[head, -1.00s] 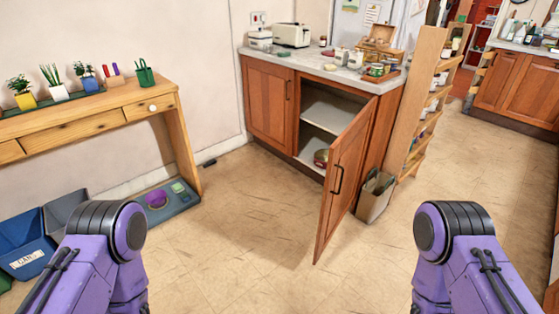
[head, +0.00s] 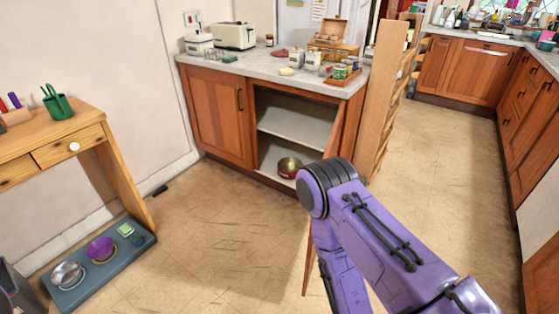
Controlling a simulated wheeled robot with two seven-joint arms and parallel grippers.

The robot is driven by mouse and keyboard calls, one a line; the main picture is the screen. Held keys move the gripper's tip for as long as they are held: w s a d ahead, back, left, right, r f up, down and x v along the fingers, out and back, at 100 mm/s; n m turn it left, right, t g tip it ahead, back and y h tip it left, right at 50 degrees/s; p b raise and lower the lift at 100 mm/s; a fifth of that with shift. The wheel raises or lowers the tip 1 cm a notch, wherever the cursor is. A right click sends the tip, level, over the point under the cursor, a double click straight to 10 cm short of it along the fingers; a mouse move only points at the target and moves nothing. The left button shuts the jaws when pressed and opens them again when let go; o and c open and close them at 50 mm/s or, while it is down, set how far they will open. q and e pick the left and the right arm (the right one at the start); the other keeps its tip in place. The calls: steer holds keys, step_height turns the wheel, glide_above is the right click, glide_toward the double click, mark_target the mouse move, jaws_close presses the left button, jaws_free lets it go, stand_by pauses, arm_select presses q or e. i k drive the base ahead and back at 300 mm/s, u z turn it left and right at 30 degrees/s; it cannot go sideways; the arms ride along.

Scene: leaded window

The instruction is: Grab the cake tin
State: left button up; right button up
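A round tin (head: 289,167), red at the side with a gold-coloured rim, sits on the bottom shelf (head: 268,160) of the open cabinet. It looks like the cake tin. The cabinet door (head: 308,262) stands open on the right side of the opening, mostly hidden behind my purple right arm. The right arm reaches across the lower right of the head view, and its gripper is not visible. My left gripper is not in view. No gripper is seen at the tin.
A wooden side table (head: 62,148) stands at left, with a blue-grey tray (head: 70,290) holding bowls on the floor below. A wooden shelf rack (head: 383,98) is right of the cabinet. The cluttered counter (head: 262,68) tops the cabinet. Floor (head: 222,235) before the cabinet is clear.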

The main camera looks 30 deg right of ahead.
mark_target(288, 168)
steer(key=i, duration=2.85)
steer(key=z, duration=0.9)
steer(key=i, duration=0.45)
steer(key=z, duration=2.2)
